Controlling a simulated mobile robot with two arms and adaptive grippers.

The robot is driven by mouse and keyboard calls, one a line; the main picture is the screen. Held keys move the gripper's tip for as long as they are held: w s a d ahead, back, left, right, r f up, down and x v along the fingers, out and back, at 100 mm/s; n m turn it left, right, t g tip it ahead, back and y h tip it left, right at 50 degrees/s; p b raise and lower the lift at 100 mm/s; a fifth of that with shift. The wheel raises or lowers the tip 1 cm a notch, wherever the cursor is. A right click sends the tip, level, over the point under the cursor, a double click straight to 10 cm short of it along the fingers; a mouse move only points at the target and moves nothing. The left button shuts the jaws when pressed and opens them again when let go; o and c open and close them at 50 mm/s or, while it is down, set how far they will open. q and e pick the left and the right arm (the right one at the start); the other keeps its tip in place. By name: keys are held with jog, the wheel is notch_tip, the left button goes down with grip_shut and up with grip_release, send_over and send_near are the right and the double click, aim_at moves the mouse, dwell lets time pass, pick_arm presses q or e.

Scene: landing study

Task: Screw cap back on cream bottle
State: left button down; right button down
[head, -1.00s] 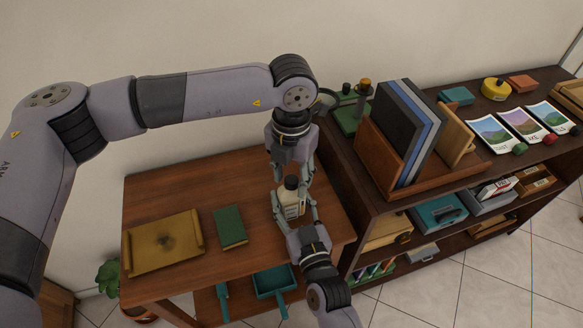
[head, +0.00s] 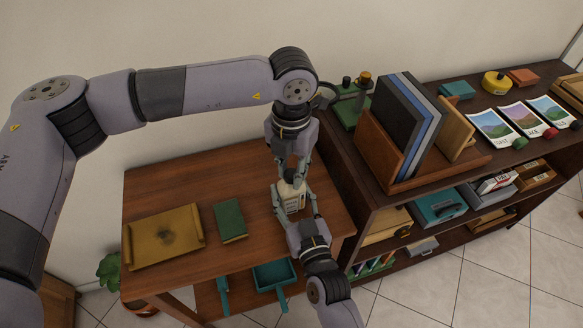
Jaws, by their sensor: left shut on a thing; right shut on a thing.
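The cream bottle (head: 292,200) stands upright on the right part of the wooden table. My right gripper (head: 293,202) comes from the front and is shut on the bottle's body, one finger on each side. The dark cap (head: 293,177) is at the top of the bottle. My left gripper (head: 292,172) points straight down from above and is shut on the cap. The cap sits at the bottle's neck. Its fingers partly hide the cap, so I cannot tell how far it is threaded.
A brass-coloured tray (head: 163,237) and a green book (head: 230,221) lie on the table's left and middle. A dark shelf unit with a book holder (head: 384,160) stands close to the right. A teal dustpan (head: 272,276) is on the lower shelf.

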pick_arm(q)
jog(key=m, duration=1.2)
jog(key=c, duration=1.3)
grip_release()
notch_tip(320, 180, up, 12)
